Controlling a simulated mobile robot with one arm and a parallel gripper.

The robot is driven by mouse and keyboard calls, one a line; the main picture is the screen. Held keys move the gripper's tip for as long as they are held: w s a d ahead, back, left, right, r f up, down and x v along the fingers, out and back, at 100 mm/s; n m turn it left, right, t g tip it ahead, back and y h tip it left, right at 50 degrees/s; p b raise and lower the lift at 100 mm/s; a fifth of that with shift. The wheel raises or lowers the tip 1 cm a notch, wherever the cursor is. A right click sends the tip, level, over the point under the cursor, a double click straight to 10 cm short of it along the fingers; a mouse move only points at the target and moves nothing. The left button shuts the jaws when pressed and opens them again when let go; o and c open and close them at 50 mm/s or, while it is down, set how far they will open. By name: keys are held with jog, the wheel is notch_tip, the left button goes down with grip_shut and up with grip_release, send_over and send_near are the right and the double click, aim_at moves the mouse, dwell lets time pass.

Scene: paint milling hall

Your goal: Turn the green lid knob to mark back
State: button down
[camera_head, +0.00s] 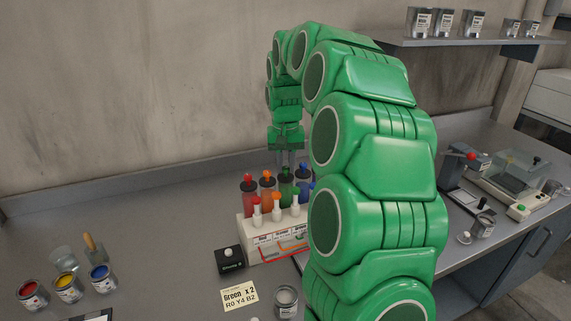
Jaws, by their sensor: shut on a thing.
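A row of coloured bottles stands in a white dispenser rack (246,232), each with a dark lid and a coloured knob. The green bottle (286,188) is third from the left, between the orange and blue ones. My gripper (286,163) points straight down over it, its fingers shut on the green lid knob at the top. The fingers cover most of the knob, so its pointer and the marks cannot be made out.
The red bottle (250,198), orange bottle (267,193) and blue bottle (304,184) stand close beside it. Small taps line the rack's front. A black button box (230,261) and a card (239,296) lie in front. Open paint tins (68,288) stand left; the left bench is mostly clear.

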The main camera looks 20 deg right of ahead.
aim_at(285, 168)
jog(key=n, duration=0.4)
jog(key=shift+n, duration=0.3)
jog(key=n, duration=0.4)
jog(key=shift+n, duration=0.3)
jog(key=n, duration=0.4)
jog(key=shift+n, duration=2.5)
jog(key=c, duration=1)
grip_release()
jog(key=shift+o, duration=0.2)
jog(key=shift+r, duration=0.1)
jog(key=shift+r, duration=3.8)
